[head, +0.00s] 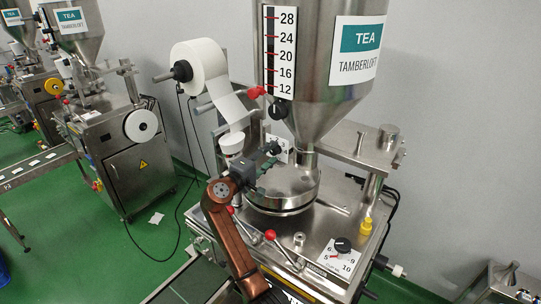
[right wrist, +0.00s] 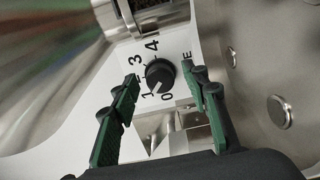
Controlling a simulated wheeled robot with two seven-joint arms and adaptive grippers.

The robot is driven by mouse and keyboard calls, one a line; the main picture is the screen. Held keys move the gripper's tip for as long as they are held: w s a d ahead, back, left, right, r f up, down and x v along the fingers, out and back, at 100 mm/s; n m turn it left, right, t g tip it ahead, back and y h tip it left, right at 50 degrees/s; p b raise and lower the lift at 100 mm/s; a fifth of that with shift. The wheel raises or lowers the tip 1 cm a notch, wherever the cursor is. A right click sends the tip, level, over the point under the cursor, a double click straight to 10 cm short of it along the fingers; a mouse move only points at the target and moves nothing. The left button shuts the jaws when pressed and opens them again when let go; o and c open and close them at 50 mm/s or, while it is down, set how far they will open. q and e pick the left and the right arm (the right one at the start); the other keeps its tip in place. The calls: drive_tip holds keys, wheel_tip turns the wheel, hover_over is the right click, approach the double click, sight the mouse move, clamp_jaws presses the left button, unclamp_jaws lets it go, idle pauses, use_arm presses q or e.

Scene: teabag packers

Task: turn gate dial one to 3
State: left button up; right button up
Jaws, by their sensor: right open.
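The gate dial is a black round knob (right wrist: 160,75) on a white plate with printed numbers, seen in the right wrist view. Its pale pointer mark seems to point at or near 1. The numbers 0, 1, 3 and 4 are readable around it; the 2 is not clear. In the head view its white plate (head: 283,156) shows only partly behind my right gripper (head: 267,168). The right gripper is open, with its green fingers on either side of the knob and a gap visible to it. My left gripper is not in view.
The steel hopper (head: 325,60) stands above the gripper, with a level scale (head: 280,50) and another black knob (head: 277,108). A round steel housing (head: 285,190) is close below. Red-tipped levers (head: 270,235) and a numbered cup dial (head: 342,245) sit on the machine top.

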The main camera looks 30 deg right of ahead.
drive_tip(key=v, duration=1.2)
drive_tip(key=shift+f, duration=0.1)
